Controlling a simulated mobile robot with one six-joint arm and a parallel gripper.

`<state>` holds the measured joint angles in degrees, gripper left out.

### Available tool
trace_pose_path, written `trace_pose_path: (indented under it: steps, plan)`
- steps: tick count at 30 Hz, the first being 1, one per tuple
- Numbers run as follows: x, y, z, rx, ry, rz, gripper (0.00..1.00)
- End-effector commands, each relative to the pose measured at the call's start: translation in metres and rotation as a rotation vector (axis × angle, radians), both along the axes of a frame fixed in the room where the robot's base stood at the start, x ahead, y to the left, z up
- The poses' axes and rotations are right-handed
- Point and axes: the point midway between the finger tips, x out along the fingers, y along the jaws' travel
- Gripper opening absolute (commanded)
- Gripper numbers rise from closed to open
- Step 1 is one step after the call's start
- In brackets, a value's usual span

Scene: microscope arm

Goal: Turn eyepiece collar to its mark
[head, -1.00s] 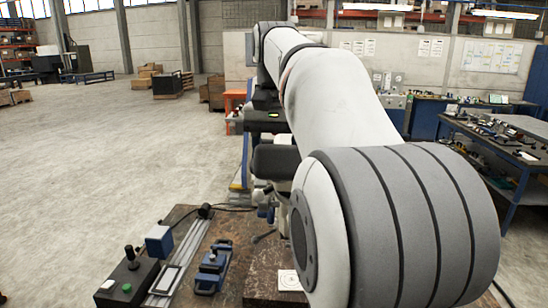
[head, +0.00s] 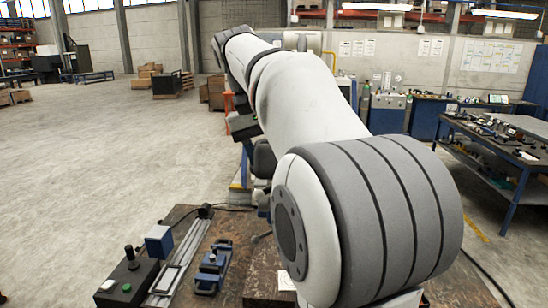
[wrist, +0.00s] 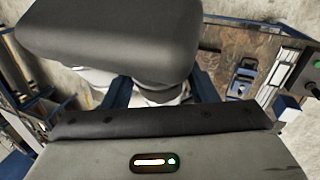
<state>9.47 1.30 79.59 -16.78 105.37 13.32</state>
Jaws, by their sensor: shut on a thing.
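In the wrist view, the two blue fingers of my gripper (wrist: 162,96) stand on either side of a pale round part of the microscope, which looks like the eyepiece collar (wrist: 158,88). They are shut on it. A large dark grey rounded block, seemingly the microscope's head (wrist: 110,38), covers much of the collar from above. It also shows in the head view (head: 263,160), partly behind my arm. I cannot make out the mark on the collar. My arm hides the fingers in the head view.
A brown workbench (head: 228,232) stands below. It carries a blue clamp-like fixture (head: 212,266), a metal rail (head: 180,258), a black control box (head: 128,280) with a joystick, and a small blue block (head: 159,240). Open floor (head: 90,160) lies to the left.

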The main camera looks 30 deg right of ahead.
Motion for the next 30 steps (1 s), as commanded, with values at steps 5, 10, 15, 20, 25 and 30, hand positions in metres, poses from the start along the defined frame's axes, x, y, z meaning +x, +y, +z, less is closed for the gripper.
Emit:
trace_pose_path:
  steps: [5,10,15,20,25,30]
  plan:
    - [0.0016,0.0029,-0.0008,-0.084,0.062,0.068,0.3]
    - [0.0019,0.0041,-0.0011,-0.143,0.107,0.114,0.3]
    - [0.0021,0.0043,-0.0012,-0.179,0.133,0.141,0.3]
    - [0.0022,0.0045,-0.0015,-0.193,0.143,0.153,0.3]
    - [0.0023,0.0044,-0.0015,-0.195,0.145,0.154,0.3]
    - [0.0023,0.0044,-0.0015,-0.194,0.145,0.154,0.3]
